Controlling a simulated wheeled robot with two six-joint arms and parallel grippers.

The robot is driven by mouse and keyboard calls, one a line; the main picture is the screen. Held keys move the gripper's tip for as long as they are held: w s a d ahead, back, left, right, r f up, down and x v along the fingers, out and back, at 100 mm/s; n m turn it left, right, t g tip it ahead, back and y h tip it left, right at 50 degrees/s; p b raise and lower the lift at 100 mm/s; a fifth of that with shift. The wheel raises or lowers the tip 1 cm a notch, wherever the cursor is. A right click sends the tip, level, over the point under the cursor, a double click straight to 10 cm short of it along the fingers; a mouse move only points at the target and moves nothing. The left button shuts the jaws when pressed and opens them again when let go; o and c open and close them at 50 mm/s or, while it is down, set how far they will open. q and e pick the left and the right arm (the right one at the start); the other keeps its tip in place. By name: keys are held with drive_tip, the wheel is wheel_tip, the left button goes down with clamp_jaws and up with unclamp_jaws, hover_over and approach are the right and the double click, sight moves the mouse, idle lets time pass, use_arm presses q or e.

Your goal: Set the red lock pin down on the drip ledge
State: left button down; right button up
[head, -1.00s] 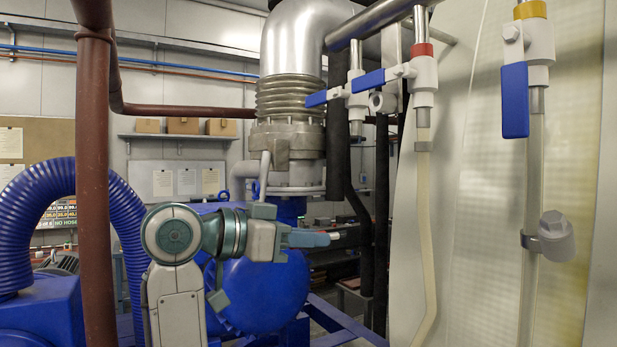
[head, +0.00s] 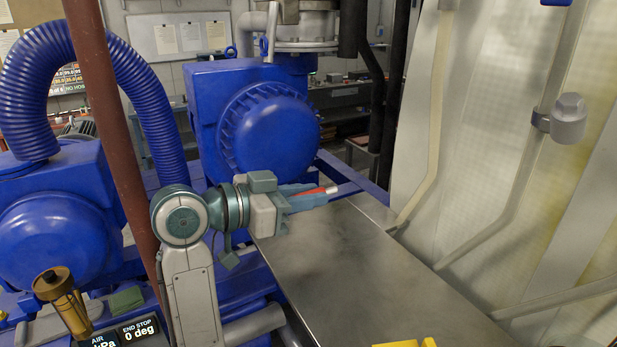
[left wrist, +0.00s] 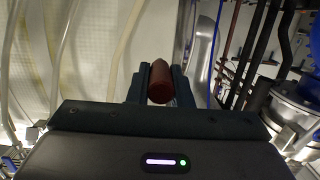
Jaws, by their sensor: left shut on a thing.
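My left gripper (head: 308,195) is shut on the red lock pin (head: 313,191), which lies roughly level between the fingers. The pin's pale tip sticks out to the right in the head view. In the left wrist view the pin (left wrist: 160,80) shows as a dark red cylinder between the two fingers (left wrist: 160,88), its round end towards the camera. The drip ledge appears to be the bare grey metal shelf (head: 345,265). In the head view the gripper and pin overlap its far left end; I cannot tell their height above it. My right gripper is not in view.
A pale panel with pipes (head: 480,150) rises along the shelf's right side. A blue motor (head: 268,130) stands behind the gripper. A brown upright pipe (head: 110,130) and a blue hose (head: 118,70) are at left. A yellow thing (head: 405,344) shows at the bottom edge. The shelf top is clear.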

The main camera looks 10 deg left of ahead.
sight(269, 256)
use_arm(q)
drive_tip(key=shift+f+b, duration=3.05)
drive_tip(key=shift+f, duration=0.5)
drive_tip(key=shift+f+b, duration=0.4)
drive_tip(key=shift+f, duration=0.15)
drive_tip(key=c, duration=1.2)
unclamp_jaws()
drive_tip(key=shift+c, duration=0.2)
drive_tip(key=b+v, duration=0.2)
drive_tip(key=v, duration=0.5)
drive_tip(key=shift+a, duration=0.1)
drive_tip(key=shift+b+v, duration=0.7)
drive_tip(key=shift+v, duration=1.15)
